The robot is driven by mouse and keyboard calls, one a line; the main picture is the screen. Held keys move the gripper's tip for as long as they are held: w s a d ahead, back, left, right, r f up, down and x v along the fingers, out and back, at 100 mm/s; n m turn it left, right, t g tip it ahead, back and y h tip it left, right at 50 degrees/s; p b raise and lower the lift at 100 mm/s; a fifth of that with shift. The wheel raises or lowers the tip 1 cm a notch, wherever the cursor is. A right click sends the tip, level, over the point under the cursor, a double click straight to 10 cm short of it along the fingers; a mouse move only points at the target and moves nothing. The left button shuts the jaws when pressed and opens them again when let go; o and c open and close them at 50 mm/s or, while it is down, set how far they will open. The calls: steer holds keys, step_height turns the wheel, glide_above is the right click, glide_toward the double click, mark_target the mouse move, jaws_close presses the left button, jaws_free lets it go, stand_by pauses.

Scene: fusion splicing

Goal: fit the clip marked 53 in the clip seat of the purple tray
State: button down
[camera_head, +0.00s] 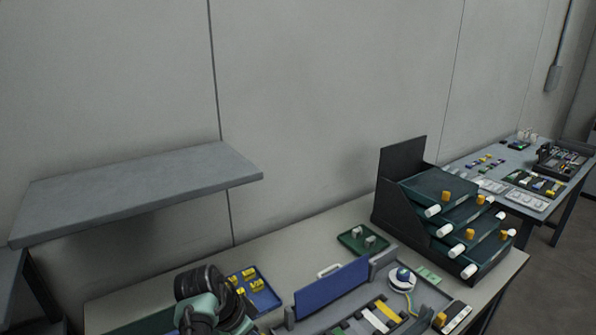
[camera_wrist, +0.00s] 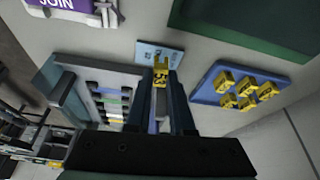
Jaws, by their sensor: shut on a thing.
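My gripper (camera_wrist: 160,80) is shut on a yellow clip (camera_wrist: 161,72) in the wrist view. Dark marks show on the clip's face; they look like 53 but are small. The clip is held between the fingertips, over or in front of a light blue card (camera_wrist: 178,54). In the head view my arm is at the bottom, and the held clip cannot be made out.
A blue tray (camera_wrist: 209,96) with several yellow clips lies right of my gripper in the wrist view. A dark green panel or tray (camera_wrist: 240,25) is at the top. In the head view, a dark drawer rack (camera_head: 403,158) stands right, and a shelf (camera_head: 130,190) overhangs left.

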steer(key=s+d+r+n+t+y+p, duration=0.15)
steer(key=s+d+r+n+p, duration=0.3)
steer(key=s+r+p, duration=0.55)
steer(key=s+d+r+n+y+p, duration=0.2)
steer(key=s+d+r+n+p, duration=0.25)
steer(key=s+r+p, duration=0.55)
step_height(320, 180, down, 7)
steer(key=s+b, duration=0.2)
steer(key=b, duration=0.1)
steer(key=shift+s+a+n, duration=0.15)
steer(key=shift+a+n, duration=0.1)
steer(key=shift+n, duration=0.05)
